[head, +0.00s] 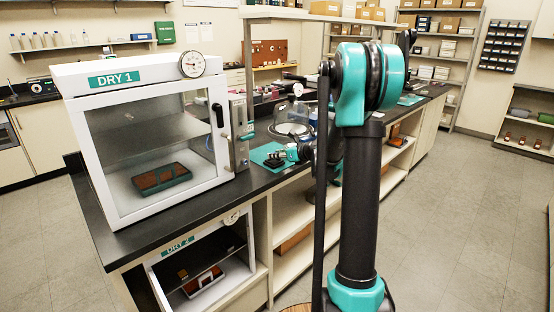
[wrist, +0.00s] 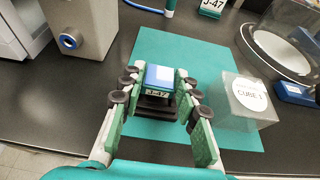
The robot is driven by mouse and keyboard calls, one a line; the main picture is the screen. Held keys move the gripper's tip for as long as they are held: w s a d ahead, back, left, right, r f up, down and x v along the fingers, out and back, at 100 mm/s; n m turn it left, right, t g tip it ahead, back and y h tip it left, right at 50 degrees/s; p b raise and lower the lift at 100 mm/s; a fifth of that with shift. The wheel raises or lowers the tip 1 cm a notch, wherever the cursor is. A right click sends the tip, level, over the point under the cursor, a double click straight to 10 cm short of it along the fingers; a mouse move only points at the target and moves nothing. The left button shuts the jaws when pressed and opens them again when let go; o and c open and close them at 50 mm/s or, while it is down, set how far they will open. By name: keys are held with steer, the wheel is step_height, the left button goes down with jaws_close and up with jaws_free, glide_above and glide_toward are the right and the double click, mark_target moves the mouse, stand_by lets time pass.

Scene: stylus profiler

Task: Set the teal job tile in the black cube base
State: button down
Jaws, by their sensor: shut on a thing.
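The teal job tile shows in the wrist view as a small block with a blue, shiny top (wrist: 159,76) and a "J-47" label on its near face. My gripper (wrist: 158,92) is shut on it, one green-padded finger on each side. The black cube base (wrist: 156,111) is directly below the tile, on the teal mat (wrist: 150,48). Whether the tile touches the base or hovers just above it, I cannot tell. In the head view my gripper (head: 291,153) is low over the mat, beside the dark base (head: 274,161), with the tile too small to make out.
A clear box marked "CUBE 1" (wrist: 247,99) stands at the mat's right side, close to my right finger. A glass dome (wrist: 282,42) is behind it. A grey metal housing (wrist: 82,32) stands at left. A "J-47" card (wrist: 213,7) is at the back. Cabinet DRY 1 (head: 121,81) is on the bench.

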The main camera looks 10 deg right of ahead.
steer(key=shift+f, duration=0.85)
